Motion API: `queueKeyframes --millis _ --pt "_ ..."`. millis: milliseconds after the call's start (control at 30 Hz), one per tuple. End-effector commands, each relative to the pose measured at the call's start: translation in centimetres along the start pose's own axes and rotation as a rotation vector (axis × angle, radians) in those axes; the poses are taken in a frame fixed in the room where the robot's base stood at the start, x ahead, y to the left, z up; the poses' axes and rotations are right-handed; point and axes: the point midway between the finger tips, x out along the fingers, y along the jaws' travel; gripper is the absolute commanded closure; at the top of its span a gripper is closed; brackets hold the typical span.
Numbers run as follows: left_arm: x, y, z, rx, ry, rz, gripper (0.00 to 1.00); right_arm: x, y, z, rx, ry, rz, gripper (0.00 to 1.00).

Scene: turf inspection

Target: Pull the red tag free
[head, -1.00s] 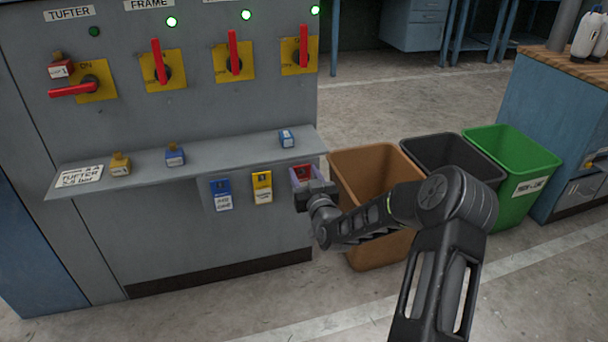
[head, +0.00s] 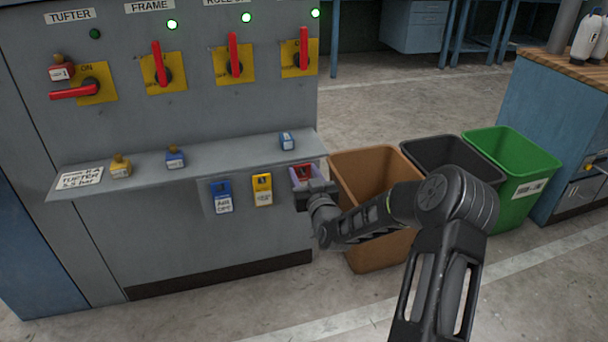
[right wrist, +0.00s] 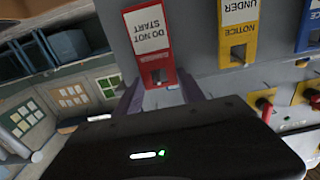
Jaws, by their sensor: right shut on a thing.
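The red tag (head: 303,171) hangs at the right end of the row of tags below the grey shelf of the machine. In the right wrist view it appears upside down, with "DO NOT START" and "DANGER" on the red tag (right wrist: 150,48) and a hole with a peg at its top end. My right gripper (head: 305,179) is shut on the red tag, with purple fingers on either side of it. The gripper body hides part of the tag. The tag still sits in the row against the panel. My left gripper is not in view.
A blue tag (head: 221,197) and a yellow tag (head: 262,189) hang just left of the red one. The grey shelf (head: 225,157) above holds small padlocks. A brown bin (head: 372,240), a black bin and a green bin (head: 525,205) stand to the right.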

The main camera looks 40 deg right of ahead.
Motion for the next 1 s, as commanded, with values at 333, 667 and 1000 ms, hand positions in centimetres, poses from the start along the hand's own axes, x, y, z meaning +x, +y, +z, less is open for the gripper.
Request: queueKeyframes --millis 333,667,1000 --pt "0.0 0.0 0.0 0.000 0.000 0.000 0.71 -0.5 0.0 0.0 -0.001 0.001 0.001 0.94" --pt "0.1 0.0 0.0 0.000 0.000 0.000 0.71 -1.6 0.0 0.0 -0.001 0.000 0.000 0.94" --pt "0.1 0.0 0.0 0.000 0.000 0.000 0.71 -2.6 0.0 0.0 0.000 0.000 0.000 0.94"
